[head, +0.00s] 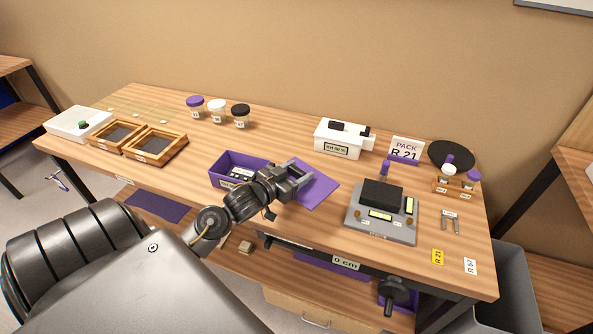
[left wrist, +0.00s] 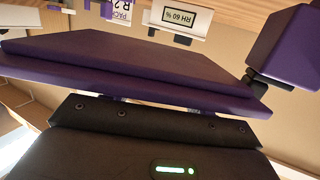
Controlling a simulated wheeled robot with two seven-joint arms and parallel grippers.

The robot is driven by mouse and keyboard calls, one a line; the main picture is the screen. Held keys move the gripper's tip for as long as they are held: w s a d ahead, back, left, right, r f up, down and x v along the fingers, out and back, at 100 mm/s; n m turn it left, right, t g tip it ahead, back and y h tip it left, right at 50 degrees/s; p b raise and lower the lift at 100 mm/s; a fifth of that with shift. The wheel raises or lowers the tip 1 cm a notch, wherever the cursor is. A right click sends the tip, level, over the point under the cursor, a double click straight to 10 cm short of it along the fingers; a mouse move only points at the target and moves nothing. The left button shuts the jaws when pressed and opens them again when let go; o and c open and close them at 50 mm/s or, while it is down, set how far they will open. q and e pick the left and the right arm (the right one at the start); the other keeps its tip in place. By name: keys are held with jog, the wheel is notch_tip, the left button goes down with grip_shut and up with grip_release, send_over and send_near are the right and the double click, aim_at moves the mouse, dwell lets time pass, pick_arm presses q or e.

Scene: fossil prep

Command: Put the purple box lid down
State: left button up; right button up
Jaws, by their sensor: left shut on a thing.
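The purple box lid (head: 318,192) is a flat purple panel just right of the purple box, over the middle of the table. My left gripper (head: 298,178) is shut on the lid's near-left edge. In the left wrist view the lid (left wrist: 130,68) spans most of the picture in front of the gripper. I cannot tell whether its underside touches the table. The open purple box (head: 228,160) stands on the table with small dark and pale items inside. My right gripper is not in view.
A grey scale-like device (head: 362,226) stands right of the lid. A white device (head: 336,150) and the PACK R 21 sign (head: 406,148) stand behind. Wooden trays (head: 180,150) sit left, jars (head: 217,115) at the back. Bare wood (head: 280,135) lies behind the box.

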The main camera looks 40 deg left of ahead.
pick_arm(q)
jog(key=o, duration=1)
jog(key=shift+f, duration=0.15)
jog(key=s+r, duration=0.3)
jog(key=s, duration=0.9)
jog(key=shift+a+b, duration=0.35)
jog(key=shift+b, duration=0.1)
jog(key=shift+w, duration=0.1)
